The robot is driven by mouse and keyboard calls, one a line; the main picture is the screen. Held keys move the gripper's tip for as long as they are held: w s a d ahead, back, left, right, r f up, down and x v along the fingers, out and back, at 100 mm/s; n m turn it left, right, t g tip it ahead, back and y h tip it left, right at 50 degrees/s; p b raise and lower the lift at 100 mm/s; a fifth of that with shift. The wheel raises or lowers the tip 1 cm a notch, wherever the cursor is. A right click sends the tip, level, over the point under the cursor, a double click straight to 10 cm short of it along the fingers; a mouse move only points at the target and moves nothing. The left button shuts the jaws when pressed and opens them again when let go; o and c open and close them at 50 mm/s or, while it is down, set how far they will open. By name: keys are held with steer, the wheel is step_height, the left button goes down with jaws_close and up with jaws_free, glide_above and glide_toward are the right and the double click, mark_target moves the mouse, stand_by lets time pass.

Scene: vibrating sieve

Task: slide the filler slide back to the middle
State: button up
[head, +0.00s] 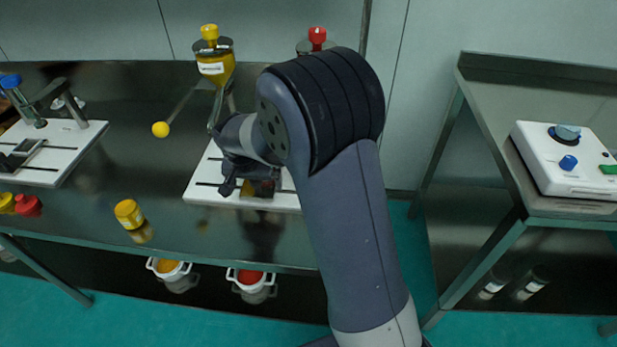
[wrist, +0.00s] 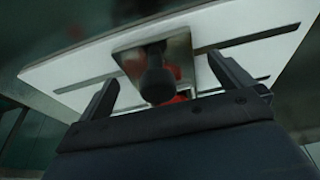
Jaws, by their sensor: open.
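The filler slide shows in the wrist view as a square metal plate (wrist: 182,52) with a dark upright knob (wrist: 156,78), on a slotted white base board (wrist: 80,68). My gripper (wrist: 164,72) is open, with one finger on each side of the knob and a visible gap to both. Something red shows behind the knob, mostly hidden. In the head view my gripper (head: 238,187) is low over the white board (head: 205,185) below the yellow hopper (head: 214,66). My arm covers the right part of this board, and the slide is largely hidden there.
A lever with a yellow ball (head: 160,129) sticks out left of the hopper. A yellow-capped jar (head: 129,213) is on the bench front. Another white board (head: 62,150) stands at left. A red-topped hopper (head: 317,40) is partly behind my arm. A control box (head: 565,160) sits at right.

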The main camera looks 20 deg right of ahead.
steer(key=p+v, duration=0.5)
steer(key=v, duration=0.4)
steer(key=shift+f, duration=0.15)
stand_by(0.4)
steer(key=b+x, duration=0.5)
steer(key=x, duration=0.4)
steer(key=shift+s+d, duration=0.1)
steer(key=shift+d, duration=0.15)
steer(key=shift+r, duration=0.2)
